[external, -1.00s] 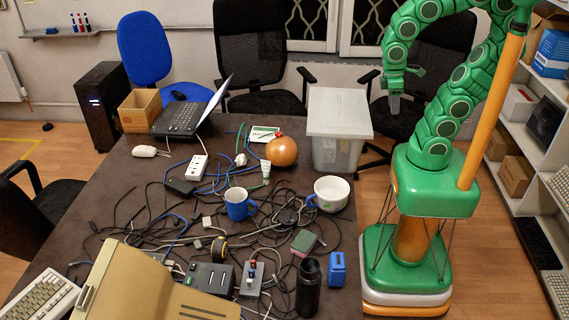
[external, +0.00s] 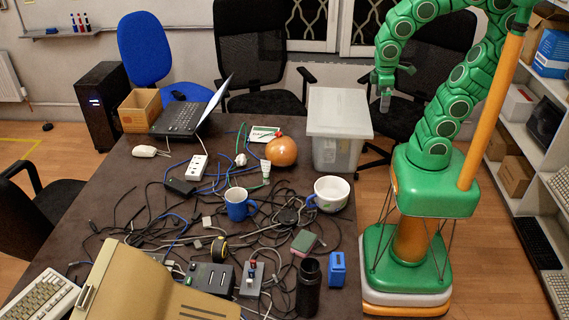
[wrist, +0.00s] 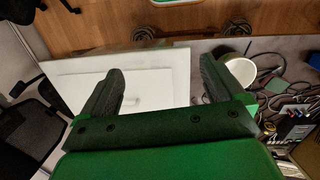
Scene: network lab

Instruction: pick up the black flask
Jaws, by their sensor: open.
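The black flask (external: 309,287) stands upright at the front edge of the table, left of the blue box-like item. It is not clearly visible in the wrist view. My gripper (external: 385,103) hangs at the end of my green arm, to the right of the lidded plastic bin at the table's far right, well behind the flask. In the wrist view my gripper (wrist: 160,88) has its two dark fingers spread wide with nothing between them; the white bin lid shows beyond and below.
The lidded bin (external: 338,113), an orange round object (external: 281,152), a white bowl (external: 331,193) and a blue mug (external: 239,204) stand along the table. Tangled cables cover its middle. A blue item (external: 337,269) and a green-topped sponge-like block (external: 304,242) are close to the flask.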

